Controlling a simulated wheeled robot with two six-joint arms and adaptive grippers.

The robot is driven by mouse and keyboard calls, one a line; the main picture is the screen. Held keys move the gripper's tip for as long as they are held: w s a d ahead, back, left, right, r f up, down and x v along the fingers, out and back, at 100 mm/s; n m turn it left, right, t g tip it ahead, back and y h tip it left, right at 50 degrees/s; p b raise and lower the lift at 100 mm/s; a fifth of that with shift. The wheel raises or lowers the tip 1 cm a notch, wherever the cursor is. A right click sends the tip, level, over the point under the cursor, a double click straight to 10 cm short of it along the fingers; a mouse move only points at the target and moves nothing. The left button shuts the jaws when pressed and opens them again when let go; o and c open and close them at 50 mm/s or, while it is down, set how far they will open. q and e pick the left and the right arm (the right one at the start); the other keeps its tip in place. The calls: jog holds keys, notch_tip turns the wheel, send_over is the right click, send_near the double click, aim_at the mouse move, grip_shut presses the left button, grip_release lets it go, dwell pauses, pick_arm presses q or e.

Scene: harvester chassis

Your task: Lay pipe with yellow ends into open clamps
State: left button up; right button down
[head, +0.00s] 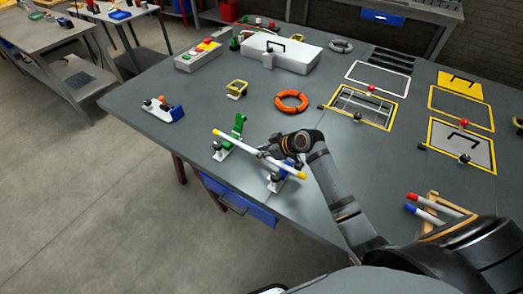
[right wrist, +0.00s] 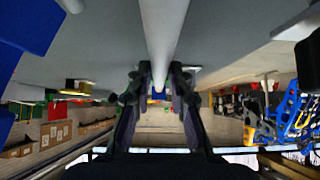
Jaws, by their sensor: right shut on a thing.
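The white pipe with yellow ends (head: 240,145) lies across two clamps near the table's front edge, at or just above them; I cannot tell whether it is seated. The green clamp (head: 238,127) stands with its arm raised near the pipe's left part. The blue clamp (head: 275,183) is near the right end, partly hidden by the pipe and my gripper. My right gripper (head: 272,149) is shut on the pipe, between the clamps and closer to the blue one. In the right wrist view the pipe (right wrist: 163,30) runs between the fingers (right wrist: 158,88). My left gripper is not in view.
The grey table (head: 185,80) holds an orange ring (head: 291,101), a small yellow holder (head: 237,88) and a blue-white device (head: 165,108). Yellow-framed panels (head: 460,145) with red knobs are at right. A wooden rack (head: 440,209) with red and blue-ended pipes is at the lower right.

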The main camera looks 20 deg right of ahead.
jog(key=shift+f, duration=0.1)
dwell(0.3)
jog(key=c, duration=1.1)
grip_release()
jog(key=shift+c, duration=0.2)
jog(key=shift+s, duration=0.1)
jog(key=v, duration=1)
jog(key=shift+s+d, duration=0.25)
jog(key=shift+d, duration=0.1)
jog(key=shift+s+r, duration=0.3)
jog(key=shift+r, duration=0.35)
jog(key=shift+d, duration=0.1)
